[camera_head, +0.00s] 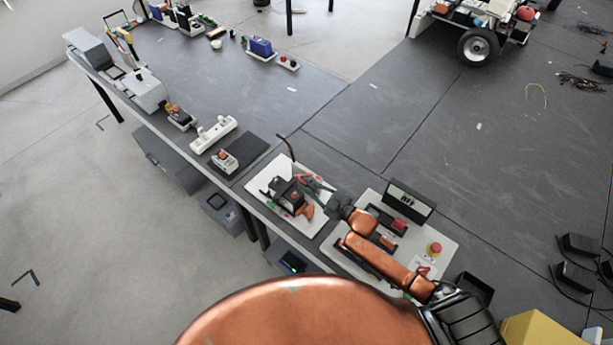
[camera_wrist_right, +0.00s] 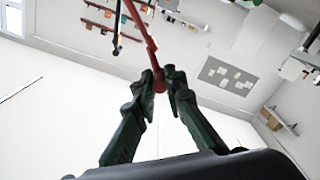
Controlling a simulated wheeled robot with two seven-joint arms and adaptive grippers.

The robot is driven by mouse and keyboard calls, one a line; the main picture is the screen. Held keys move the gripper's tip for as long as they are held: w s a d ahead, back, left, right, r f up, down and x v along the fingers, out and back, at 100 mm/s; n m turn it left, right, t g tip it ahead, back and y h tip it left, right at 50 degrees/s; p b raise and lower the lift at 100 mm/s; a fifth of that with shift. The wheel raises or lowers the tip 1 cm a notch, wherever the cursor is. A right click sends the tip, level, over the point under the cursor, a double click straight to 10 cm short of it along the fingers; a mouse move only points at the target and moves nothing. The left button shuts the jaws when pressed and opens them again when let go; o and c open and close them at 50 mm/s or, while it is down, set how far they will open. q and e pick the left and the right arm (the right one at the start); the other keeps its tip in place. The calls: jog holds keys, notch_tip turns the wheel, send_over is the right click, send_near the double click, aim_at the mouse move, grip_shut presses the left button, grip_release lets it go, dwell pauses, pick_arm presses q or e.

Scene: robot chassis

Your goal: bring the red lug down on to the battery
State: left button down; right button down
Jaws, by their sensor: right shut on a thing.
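My right gripper (camera_head: 313,183) is over the white board on the bench, with its arm coming in from the lower right. In the right wrist view its fingers (camera_wrist_right: 166,80) are shut on the red lug (camera_wrist_right: 159,84), with a red lead (camera_wrist_right: 146,40) running up from it. A dark block that looks like the battery (camera_head: 284,192) stands on the white board just left of the gripper. In the head view the gripper hides the lug's end, so I cannot tell whether it touches the battery. The battery is not clear in the wrist view. My left gripper is not in view.
An orange tool (camera_head: 307,211) lies on the white board (camera_head: 258,187) near the battery. A dark lead (camera_head: 286,146) rises behind it. A second board with a red button (camera_head: 433,248) and a black panel (camera_head: 409,201) is to the right. A dark mat (camera_head: 246,148) lies left.

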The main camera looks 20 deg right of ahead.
jog(key=s+a+f+n+b, duration=0.2)
jog(key=a+f+n+b, duration=0.1)
jog(key=f+n+b, duration=0.4)
jog(key=shift+f+b, duration=0.3)
jog(key=shift+f, duration=0.3)
jog(key=shift+a, duration=0.1)
jog(key=c, duration=2)
grip_release()
jog(key=shift+o, duration=0.2)
jog(key=v, duration=1.2)
